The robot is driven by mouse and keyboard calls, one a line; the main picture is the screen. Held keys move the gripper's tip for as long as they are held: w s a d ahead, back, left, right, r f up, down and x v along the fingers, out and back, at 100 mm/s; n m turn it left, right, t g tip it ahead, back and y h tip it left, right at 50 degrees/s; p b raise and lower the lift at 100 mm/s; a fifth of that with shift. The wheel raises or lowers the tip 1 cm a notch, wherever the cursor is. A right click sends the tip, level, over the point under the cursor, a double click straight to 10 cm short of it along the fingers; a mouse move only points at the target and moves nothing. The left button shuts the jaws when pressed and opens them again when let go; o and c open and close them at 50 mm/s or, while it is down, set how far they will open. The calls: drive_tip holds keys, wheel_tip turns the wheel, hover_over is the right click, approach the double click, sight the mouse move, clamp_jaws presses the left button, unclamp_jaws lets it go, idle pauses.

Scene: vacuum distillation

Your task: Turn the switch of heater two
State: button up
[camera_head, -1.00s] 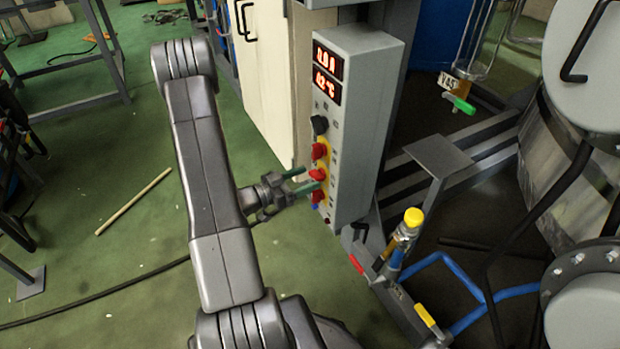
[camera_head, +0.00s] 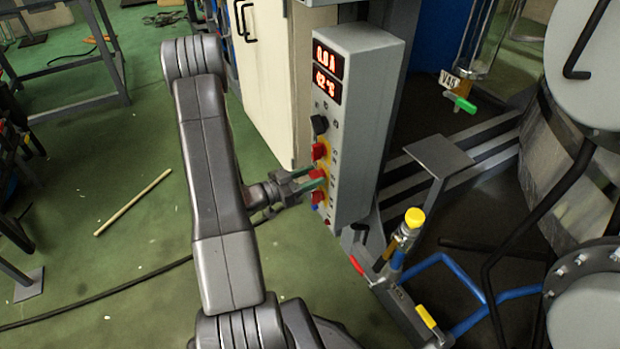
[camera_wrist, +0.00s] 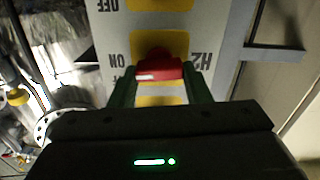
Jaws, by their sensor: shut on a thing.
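The heater two switch is a red knob (camera_head: 317,174) on a yellow plate, the middle of three red knobs on the grey control box (camera_head: 365,125). In the wrist view the red knob (camera_wrist: 158,71) sits beside an upside-down "H2" label, with "ON" and "OFF" on its other side. My gripper (camera_head: 308,179) reaches in from the left, with its green fingers at the knob. In the wrist view my gripper (camera_wrist: 160,82) is shut on the knob, one finger on either side. The fingers hide part of the knob's sides.
Another red knob (camera_head: 319,151) is just above and one (camera_head: 318,196) just below, close to the fingers. A black knob (camera_head: 319,124) and two red displays (camera_head: 327,73) are higher up. A yellow-capped valve (camera_head: 414,217) stands to the right. The floor to the left is mostly clear.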

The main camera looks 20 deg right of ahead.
drive_tip(key=shift+m+b, duration=0.3)
drive_tip(key=shift+m, duration=0.4)
drive_tip(key=o, duration=1)
drive_tip(key=a, duration=0.4)
drive_tip(key=a+p, duration=0.1)
drive_tip(key=a, duration=0.4)
drive_tip(key=s+a+p, duration=0.1)
drive_tip(key=a, duration=0.3)
drive_tip(key=shift+a, duration=0.4)
drive_tip(key=d, duration=0.4)
drive_tip(key=d+b, duration=0.1)
drive_tip(key=d, duration=0.4)
drive_tip(key=w+d+b, duration=0.1)
drive_tip(key=d, duration=0.4)
drive_tip(key=shift+a+n+p, duration=0.1)
drive_tip(key=shift+n+p, duration=0.2)
drive_tip(key=shift+n, duration=0.1)
